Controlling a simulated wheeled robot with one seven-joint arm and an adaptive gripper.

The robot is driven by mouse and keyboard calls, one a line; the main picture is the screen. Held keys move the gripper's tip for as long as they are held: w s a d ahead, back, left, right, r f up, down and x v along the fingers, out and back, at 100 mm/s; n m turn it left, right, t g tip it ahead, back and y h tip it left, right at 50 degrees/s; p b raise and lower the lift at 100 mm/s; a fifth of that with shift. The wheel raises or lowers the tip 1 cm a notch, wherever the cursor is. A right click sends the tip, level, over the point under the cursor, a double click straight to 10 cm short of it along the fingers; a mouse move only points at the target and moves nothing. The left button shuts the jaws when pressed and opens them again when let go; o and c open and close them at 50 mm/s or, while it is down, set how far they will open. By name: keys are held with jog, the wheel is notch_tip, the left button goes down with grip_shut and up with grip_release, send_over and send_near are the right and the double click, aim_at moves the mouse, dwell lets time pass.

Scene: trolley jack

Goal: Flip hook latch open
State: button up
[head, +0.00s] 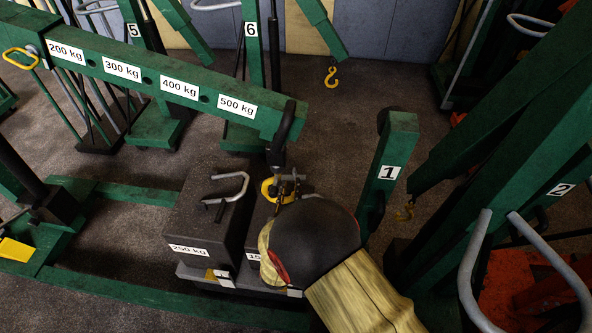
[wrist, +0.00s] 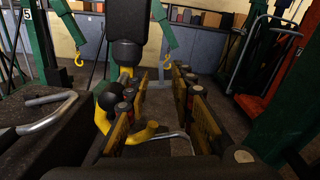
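The yellow crane hook (head: 267,189) hangs from a black shackle below the end of the green boom, above the dark weights. In the wrist view the yellow hook (wrist: 150,134) shows close up at the left finger, under a black swivel. Its curved part reaches into the space between the fingers. My gripper (head: 288,186) is beside the hook in the head view, partly hidden by my wrist. In the wrist view my gripper (wrist: 162,88) has its two fingers apart. I cannot make out the latch, or tell whether the left finger touches the hook.
A 250 kg weight (head: 205,220) with a grey handle (head: 228,188) stands left of the gripper, with another weight partly hidden beside it. The green boom (head: 150,78) is above. A green post marked 1 (head: 390,165) stands close on the right. Bare floor lies behind.

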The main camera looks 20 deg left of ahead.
aim_at(294, 170)
jog(key=b+x, duration=0.1)
jog(key=x, duration=0.6)
jog(key=shift+w+f+b, duration=0.1)
jog(key=shift+w+b, duration=0.15)
jog(key=shift+b, duration=0.15)
jog(key=shift+c, duration=0.3)
grip_shut()
